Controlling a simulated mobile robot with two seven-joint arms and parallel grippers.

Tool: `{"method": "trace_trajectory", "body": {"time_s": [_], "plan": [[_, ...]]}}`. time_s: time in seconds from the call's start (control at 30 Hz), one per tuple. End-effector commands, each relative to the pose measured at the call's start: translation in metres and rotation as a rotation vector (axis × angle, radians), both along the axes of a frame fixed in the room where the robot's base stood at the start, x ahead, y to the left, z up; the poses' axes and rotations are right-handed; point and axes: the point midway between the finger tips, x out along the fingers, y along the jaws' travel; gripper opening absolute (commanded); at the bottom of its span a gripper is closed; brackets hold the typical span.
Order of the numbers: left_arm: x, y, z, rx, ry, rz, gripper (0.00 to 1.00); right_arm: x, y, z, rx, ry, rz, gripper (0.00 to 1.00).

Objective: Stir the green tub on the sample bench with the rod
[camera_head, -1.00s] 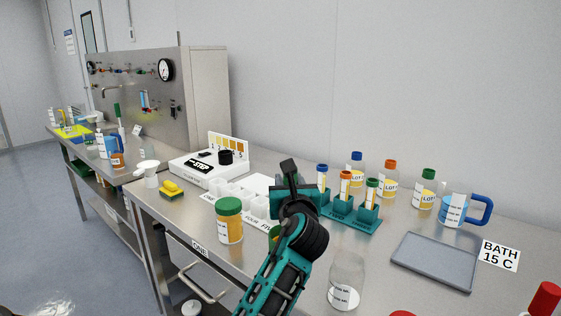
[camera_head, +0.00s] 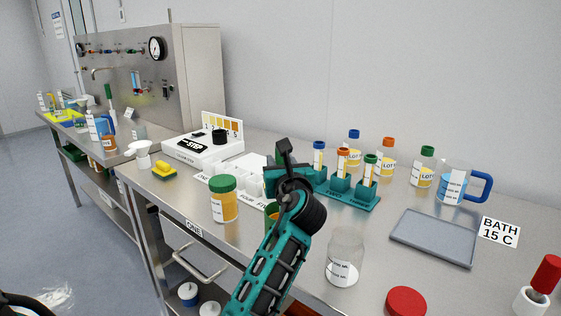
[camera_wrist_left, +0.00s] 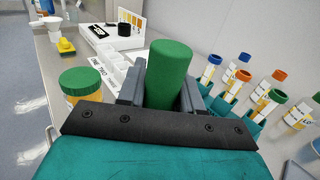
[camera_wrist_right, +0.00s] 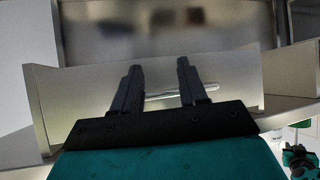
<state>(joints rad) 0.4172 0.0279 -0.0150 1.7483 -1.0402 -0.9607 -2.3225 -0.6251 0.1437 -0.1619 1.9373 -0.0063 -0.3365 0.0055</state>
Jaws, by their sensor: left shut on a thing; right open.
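My left gripper (camera_head: 287,165) is above the middle of the sample bench. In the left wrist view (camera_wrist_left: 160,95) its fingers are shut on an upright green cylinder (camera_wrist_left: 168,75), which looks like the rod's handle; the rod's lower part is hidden. A green-rimmed container (camera_head: 271,214) with a yellow-orange patch, probably the green tub, stands just below the gripper, mostly hidden by my left arm. I cannot tell whether the rod reaches into it. My right gripper (camera_wrist_right: 157,88) is open and empty, before a pale panel with a metal bar; it is outside the head view.
A green-lidded jar (camera_head: 223,200) stands left of my arm, a clear beaker (camera_head: 343,258) right of it. Behind are a teal rack (camera_head: 345,196) with several tubes and several bottles. A grey tray (camera_head: 434,238), blue-handled jug (camera_head: 455,185) and red lid (camera_head: 406,302) are at right.

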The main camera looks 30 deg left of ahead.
Motion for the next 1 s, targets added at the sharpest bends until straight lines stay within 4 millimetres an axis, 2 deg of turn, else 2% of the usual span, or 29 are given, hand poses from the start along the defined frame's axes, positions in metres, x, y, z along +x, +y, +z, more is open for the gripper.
{"method": "trace_trajectory", "body": {"time_s": [0.5,1.0], "plan": [[0.0,0.0,-0.045,0.001,0.001,0.0,0.05,0.0,0.0,-0.013,0.001,-0.003,0.0,0.43],[0.0,0.0,-0.053,0.001,-0.001,0.0,0.05,0.0,0.001,-0.015,0.001,-0.004,0.001,0.43]]}}
